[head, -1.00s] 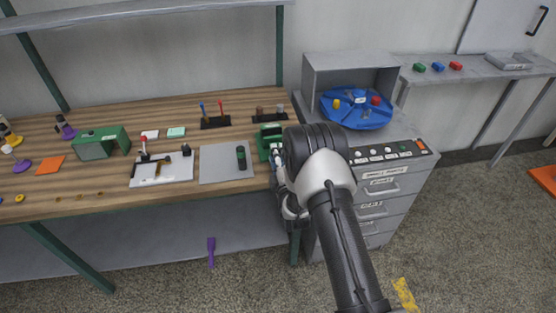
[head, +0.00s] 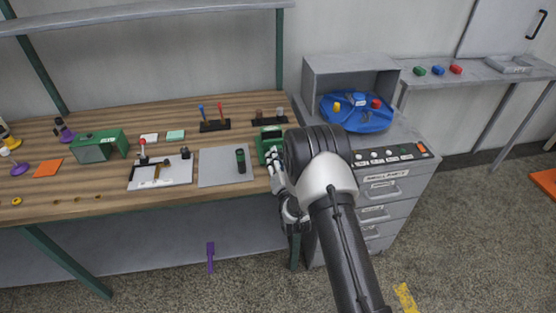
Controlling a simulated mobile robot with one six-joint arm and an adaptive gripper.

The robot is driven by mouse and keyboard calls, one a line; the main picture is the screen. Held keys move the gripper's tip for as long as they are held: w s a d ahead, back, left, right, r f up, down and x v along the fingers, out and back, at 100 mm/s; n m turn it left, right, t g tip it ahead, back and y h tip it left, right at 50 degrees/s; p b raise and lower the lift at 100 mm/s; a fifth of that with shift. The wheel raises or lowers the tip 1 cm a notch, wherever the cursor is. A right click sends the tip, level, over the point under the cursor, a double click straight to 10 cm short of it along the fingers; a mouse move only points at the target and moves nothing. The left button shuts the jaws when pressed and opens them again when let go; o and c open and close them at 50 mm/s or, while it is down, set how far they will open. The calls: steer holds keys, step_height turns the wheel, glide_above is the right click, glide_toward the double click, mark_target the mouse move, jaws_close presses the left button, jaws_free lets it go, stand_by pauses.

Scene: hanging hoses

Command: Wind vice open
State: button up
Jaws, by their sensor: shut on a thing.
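The green vice (head: 269,138) stands at the right end of the wooden workbench. Its front part and its handle are hidden behind my arm and gripper. My gripper (head: 275,168) is at the bench's front right edge, just below the vice in the head view. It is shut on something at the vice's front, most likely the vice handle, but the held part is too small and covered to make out. How far the vice jaws stand apart cannot be told.
A grey mat (head: 222,168) with a dark green cylinder (head: 240,160) lies left of the vice. A white fixture board (head: 160,172) is further left. A grey drawer cabinet (head: 385,185) with a blue turntable (head: 360,115) stands close to the right of my arm.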

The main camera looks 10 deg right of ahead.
steer(key=n, duration=0.5)
steer(key=shift+n, duration=0.3)
stand_by(0.4)
steer(key=o, duration=1)
steer(key=shift+o, duration=0.2)
steer(key=s, duration=1.2)
